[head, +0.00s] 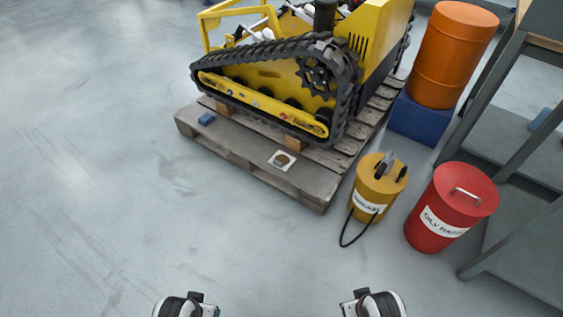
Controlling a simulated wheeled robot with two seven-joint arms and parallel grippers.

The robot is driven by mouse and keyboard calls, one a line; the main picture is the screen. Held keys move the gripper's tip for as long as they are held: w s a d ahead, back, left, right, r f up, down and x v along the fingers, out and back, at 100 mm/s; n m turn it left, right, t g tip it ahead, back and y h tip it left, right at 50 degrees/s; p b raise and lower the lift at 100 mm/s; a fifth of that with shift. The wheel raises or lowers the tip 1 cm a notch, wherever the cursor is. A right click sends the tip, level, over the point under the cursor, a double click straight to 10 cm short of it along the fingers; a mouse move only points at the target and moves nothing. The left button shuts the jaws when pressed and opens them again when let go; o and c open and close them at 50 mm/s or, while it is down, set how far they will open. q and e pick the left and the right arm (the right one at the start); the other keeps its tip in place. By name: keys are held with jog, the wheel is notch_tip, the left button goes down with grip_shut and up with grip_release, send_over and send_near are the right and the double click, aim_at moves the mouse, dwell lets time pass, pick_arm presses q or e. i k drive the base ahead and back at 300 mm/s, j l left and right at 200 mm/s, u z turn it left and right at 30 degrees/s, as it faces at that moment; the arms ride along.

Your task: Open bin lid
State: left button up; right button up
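The red bin (435,221) stands upright on the floor at the right, with a white label that seems to read "OILY RAGS". Its red lid (462,205) is on and looks closed. A pale metal bar handle (466,194) sits on top of the lid. Parts of my left and right arms show at the bottom edge, well apart from the bin. No gripper fingers can be made out on either arm.
A yellow canister (366,195) with a black hose stands just left of the bin. A grey bench frame (489,113) is close on the right. Behind are an orange drum (449,60) and a wooden pallet (240,151) bearing a yellow tracked machine (265,78). The floor at left is clear.

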aim_at(463, 188)
jog(key=z, duration=1.55)
